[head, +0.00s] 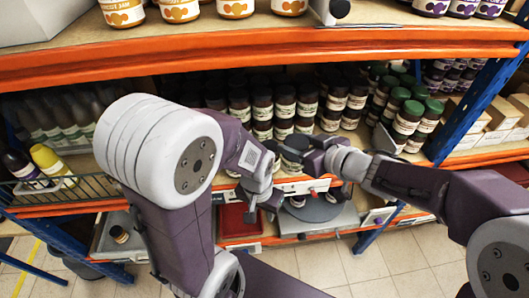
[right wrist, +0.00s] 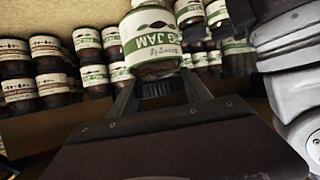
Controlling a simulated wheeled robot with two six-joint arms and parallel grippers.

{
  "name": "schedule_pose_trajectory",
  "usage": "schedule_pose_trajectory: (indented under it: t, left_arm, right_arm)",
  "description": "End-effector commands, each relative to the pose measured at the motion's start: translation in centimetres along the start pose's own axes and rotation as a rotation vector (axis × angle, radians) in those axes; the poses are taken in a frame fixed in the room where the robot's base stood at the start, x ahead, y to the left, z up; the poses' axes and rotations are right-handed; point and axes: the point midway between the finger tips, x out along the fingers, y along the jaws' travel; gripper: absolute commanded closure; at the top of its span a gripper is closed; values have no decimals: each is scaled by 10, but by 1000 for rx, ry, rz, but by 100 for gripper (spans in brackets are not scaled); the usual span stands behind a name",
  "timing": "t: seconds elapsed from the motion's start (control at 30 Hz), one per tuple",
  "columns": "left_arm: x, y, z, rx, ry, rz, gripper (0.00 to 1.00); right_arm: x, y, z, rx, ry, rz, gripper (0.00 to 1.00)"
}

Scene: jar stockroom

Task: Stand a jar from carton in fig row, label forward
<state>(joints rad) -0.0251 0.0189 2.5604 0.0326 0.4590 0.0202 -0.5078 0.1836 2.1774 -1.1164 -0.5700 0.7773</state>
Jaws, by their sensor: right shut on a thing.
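My right gripper (head: 312,158) is in front of the middle shelf, shut on a jar. In the right wrist view the jar (right wrist: 150,40) sits between the fingers (right wrist: 163,92). Its white and green label reads JAM and appears upside down in that view. In the head view a dark round lid (head: 297,141) shows at this gripper; the rest of the jar is mostly hidden. Dark-lidded jars (head: 285,100) with pale labels stand in rows behind it. My left gripper (head: 262,204) hangs lower, by the shelf's front edge; its opening is unclear.
Green-lidded jars (head: 408,118) stand right of the dark-lidded rows. A blue post (head: 470,105) and small cartons (head: 497,115) are farther right. The orange upper shelf edge (head: 250,58) runs above my grippers. A low grey tray (head: 105,250) holds a jar (head: 119,234).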

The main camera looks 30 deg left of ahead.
Motion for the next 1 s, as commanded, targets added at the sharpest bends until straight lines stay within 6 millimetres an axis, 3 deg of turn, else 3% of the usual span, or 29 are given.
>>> schedule_pose_trajectory:
  t: [0.13,0.5,0.77,1.0]
  left_arm:
    - [0,0,0,0,0,0,64]
    - [-11,0,-1,0,1,0,64]
    - [-11,0,-1,0,1,0,64]
    - [-8,0,-1,0,1,0,64]
  right_arm:
    - [14,17,6,3,0,2,100]
    - [78,90,30,1,3,1,100]
    - [88,99,36,0,3,0,100]
    - [103,99,68,2,2,0,100]
